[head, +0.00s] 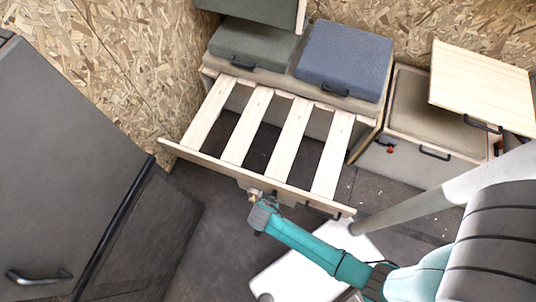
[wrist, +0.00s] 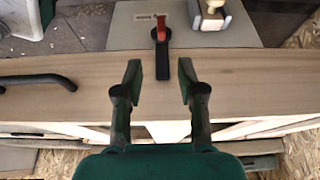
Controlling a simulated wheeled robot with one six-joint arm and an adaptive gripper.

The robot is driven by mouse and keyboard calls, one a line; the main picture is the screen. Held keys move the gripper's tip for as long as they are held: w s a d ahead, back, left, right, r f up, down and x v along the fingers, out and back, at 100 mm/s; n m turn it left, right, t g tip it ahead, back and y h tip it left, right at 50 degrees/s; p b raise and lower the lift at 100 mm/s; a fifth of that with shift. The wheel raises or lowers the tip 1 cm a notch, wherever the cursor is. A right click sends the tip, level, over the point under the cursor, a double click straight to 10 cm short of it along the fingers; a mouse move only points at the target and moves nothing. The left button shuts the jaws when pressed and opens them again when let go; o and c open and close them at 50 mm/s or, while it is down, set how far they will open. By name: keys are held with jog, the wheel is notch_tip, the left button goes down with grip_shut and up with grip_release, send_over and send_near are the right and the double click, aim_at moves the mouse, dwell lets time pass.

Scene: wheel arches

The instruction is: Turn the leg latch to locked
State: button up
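The leg latch (wrist: 160,45) is a small lever with a red end and a black end. In the wrist view it sits on a grey plate (wrist: 125,28) with a tiny label and overlaps the wooden front board (wrist: 60,66), its red end at the top. My gripper (wrist: 160,78) is open, one finger on each side of the lever's black end in the picture. I see no clear contact. In the head view my gripper (head: 261,207) is at the front board (head: 225,168) of the slatted frame and hides the latch.
A brass-coloured fitting (wrist: 211,12) is right of the latch. A black handle (wrist: 38,83) is on the board at left. In the head view, a grey cabinet (head: 65,150) stands left and a box with a cushion (head: 415,110) right. Dark floor (head: 215,195) lies before the frame.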

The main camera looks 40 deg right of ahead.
jog(key=x, duration=1.1)
jog(key=shift+w, duration=0.15)
jog(key=shift+r, duration=0.1)
grip_shut()
